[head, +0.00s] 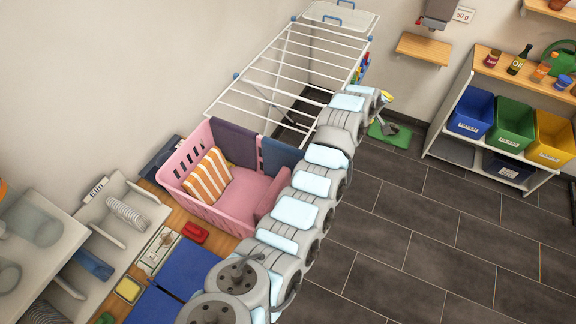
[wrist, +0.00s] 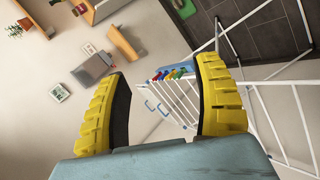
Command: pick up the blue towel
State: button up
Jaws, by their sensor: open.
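A blue cloth (head: 280,156), which may be the blue towel, hangs over the rear right rim of the pink basket (head: 190,199). A rolled blue item (head: 94,265) also lies in the shelf unit at the lower left; I cannot tell if it is a towel. My gripper (head: 386,97) is far from both, beyond the drying rack's right side. In the wrist view its yellow fingers (wrist: 160,75) are spread with nothing between them, and no blue towel shows there.
A white drying rack (head: 268,103) stands along the wall; its coloured pegs (wrist: 173,73) show between my fingers. A dark purple cloth (head: 234,143) and an orange-striped cloth (head: 208,175) are at the basket. Bins (head: 512,122) stand at right.

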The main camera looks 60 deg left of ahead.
jog(key=s+a+r+n+g+h+b, duration=0.1)
jog(key=s+a+g, duration=0.2)
jog(key=s, duration=0.4)
jog(key=s+a+r+n+g+h+b, duration=0.1)
jog(key=s+a+r+n+g, duration=0.1)
jog(key=s, duration=0.5)
notch_tip(320, 180, up, 3)
jog(key=n+g+h, duration=0.2)
jog(key=g, duration=0.2)
send_over(288, 147)
jog(key=f, duration=0.4)
jog(key=f+b, duration=0.1)
jog(key=f, duration=0.2)
jog(key=d+f, duration=0.1)
jog(key=f, duration=0.3)
jog(key=shift+f, duration=0.35)
jog(key=shift+s+a+f+p, duration=0.1)
jog(key=shift+a+f+p, duration=0.15)
jog(key=shift+f, duration=0.55)
jog(key=shift+a+f+p, duration=0.1)
jog(key=shift+a+f, duration=0.15)
jog(key=shift+f, duration=1.65)
grip_shut()
